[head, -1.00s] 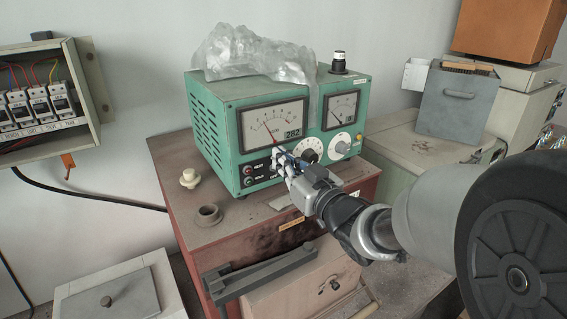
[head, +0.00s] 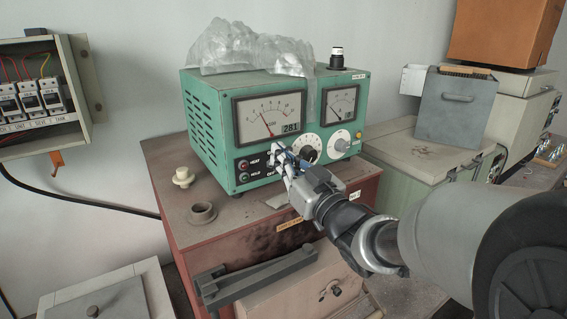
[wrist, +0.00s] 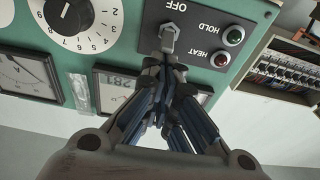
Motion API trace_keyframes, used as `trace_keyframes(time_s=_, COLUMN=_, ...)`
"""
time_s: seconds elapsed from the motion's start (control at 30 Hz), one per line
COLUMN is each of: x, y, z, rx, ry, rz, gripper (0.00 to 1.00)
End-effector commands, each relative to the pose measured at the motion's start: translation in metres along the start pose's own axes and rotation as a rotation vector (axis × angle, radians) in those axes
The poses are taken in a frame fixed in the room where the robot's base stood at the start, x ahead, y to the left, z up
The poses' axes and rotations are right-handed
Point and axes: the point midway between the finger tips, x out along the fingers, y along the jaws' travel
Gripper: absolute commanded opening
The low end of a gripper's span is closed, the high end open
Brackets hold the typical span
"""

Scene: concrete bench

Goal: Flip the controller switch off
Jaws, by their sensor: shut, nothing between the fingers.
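Which way the lever leans is unclear. In the head view my gripper (head: 277,157) hides the switch at the panel's lower middle.
A crumpled clear plastic sheet (head: 245,50) lies on the controller. A cream knob-like piece (head: 183,177) and a brown ring (head: 202,213) sit on the cabinet top at left. An open breaker box (head: 45,90) hangs on the left wall. A grey bin (head: 455,105) stands at right.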

Motion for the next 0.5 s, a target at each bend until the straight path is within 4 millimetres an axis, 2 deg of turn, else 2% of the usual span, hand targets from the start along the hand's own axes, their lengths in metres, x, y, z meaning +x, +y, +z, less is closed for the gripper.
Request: trace_keyframes(time_s=0.5, x=-0.0057, y=-0.0002, z=0.0126, rx=0.001, ry=0.123, rz=0.000, gripper=0.00)
